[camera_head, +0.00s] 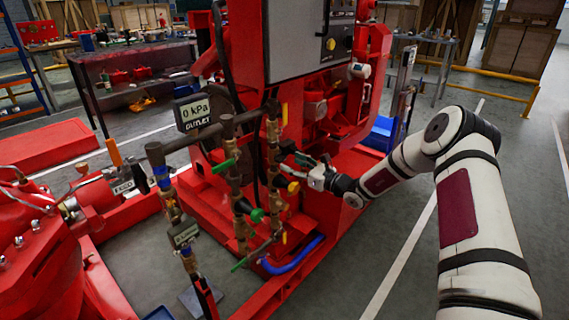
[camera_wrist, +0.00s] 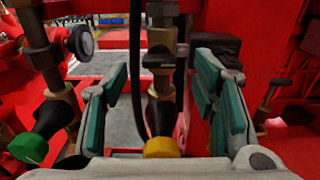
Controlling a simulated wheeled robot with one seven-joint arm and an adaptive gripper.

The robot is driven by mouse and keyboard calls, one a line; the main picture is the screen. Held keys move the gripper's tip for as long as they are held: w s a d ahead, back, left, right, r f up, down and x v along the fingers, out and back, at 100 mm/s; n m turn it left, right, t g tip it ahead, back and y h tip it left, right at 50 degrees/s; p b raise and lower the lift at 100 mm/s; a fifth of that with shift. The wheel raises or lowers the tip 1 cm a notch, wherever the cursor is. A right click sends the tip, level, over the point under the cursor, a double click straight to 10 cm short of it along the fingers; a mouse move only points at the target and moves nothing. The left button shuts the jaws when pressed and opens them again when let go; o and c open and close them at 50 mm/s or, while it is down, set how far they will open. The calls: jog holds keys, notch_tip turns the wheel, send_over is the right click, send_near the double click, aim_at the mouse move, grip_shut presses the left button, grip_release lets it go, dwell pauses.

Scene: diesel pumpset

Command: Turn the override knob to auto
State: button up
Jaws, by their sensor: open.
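A grey control box (camera_head: 295,45) stands on the red pumpset at the top middle of the head view. My gripper (camera_head: 288,164) is low in front of the pumpset, well below the control box and close to the brass pipework. In the wrist view its two green-padded fingers (camera_wrist: 165,95) are wide apart and hold nothing. The control box knobs are not recognisable in the wrist view.
Vertical pipes with brass fittings (camera_head: 273,130) and green and yellow valve handles stand just left of my gripper. A yellow handle (camera_wrist: 161,147) shows low between the fingers, and a green handle (camera_wrist: 28,148) at left. A gauge (camera_head: 194,113) reads 0 kPa.

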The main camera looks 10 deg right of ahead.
aim_at(283, 160)
jog(key=shift+b+x, duration=0.4)
jog(key=shift+x, duration=1.8)
jog(key=c, duration=1.2)
